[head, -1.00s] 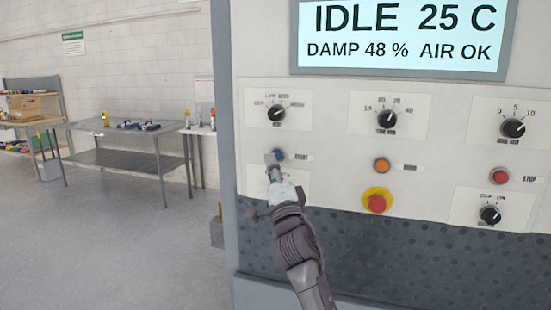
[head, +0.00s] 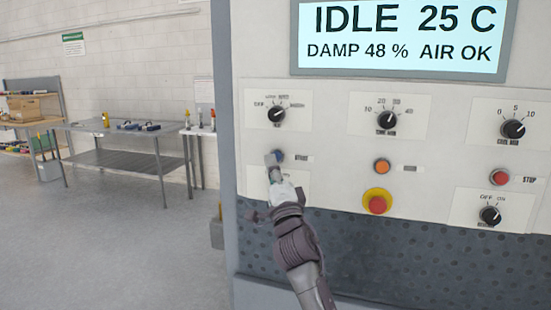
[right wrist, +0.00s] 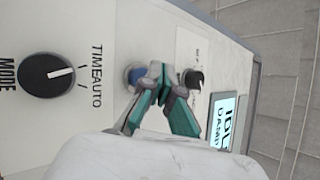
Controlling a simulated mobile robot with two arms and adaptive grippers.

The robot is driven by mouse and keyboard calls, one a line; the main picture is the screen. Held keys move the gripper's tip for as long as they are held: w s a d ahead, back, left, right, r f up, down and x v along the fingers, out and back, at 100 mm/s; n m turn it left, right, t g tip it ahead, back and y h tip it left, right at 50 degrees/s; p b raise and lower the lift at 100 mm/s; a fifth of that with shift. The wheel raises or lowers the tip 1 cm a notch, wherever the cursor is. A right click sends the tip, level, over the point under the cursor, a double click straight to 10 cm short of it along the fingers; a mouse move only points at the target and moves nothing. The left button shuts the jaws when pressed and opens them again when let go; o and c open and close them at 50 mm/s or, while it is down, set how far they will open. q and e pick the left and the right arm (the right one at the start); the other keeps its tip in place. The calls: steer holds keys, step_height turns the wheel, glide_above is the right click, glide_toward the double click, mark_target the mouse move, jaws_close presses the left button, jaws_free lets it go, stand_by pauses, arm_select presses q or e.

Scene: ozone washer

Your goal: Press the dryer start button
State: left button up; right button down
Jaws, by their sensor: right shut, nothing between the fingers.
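The blue start button (head: 278,154) sits on the pale panel at the left, beside a label that reads START. It also shows in the right wrist view (right wrist: 136,76), partly covered by a finger. My right gripper (head: 271,160) is shut and empty, its tips at the button's lower left in the head view. In the right wrist view the gripper's tips (right wrist: 163,74) lie just right of the button. I cannot tell whether they touch it. The screen (head: 400,35) reads IDLE, 25 C, DAMP 48 %, AIR OK. My left gripper is not in view.
A black dial (head: 276,114) is above the button. An orange button (head: 382,166), a red emergency button (head: 377,203) and a red stop button (head: 499,176) are to the right. A mode knob (right wrist: 47,75) shows in the wrist view. A metal bench (head: 125,128) stands at the far left.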

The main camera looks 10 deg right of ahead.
steer(key=shift+w+d, duration=0.1)
steer(key=shift+w+d, duration=0.15)
steer(key=shift+w, duration=0.1)
steer(key=shift+w+d+b, duration=0.25)
steer(key=shift+w+b, duration=0.05)
steer(key=shift+w, duration=0.1)
stand_by(0.9)
steer(key=shift+s+a, duration=0.1)
stand_by(0.3)
steer(key=shift+s+a+p, duration=0.35)
steer(key=shift+s, duration=0.35)
steer(key=shift+a, duration=0.1)
steer(key=shift+s+a+p, duration=0.15)
steer(key=shift+s+a, duration=0.25)
steer(key=shift+s, duration=0.3)
steer(key=shift+s+a+p, duration=0.2)
steer(key=shift+s+a, duration=0.2)
steer(key=shift+s, duration=0.3)
steer(key=shift+s+a+p, duration=0.15)
steer(key=shift+s+a, duration=0.25)
steer(key=shift+s, duration=0.3)
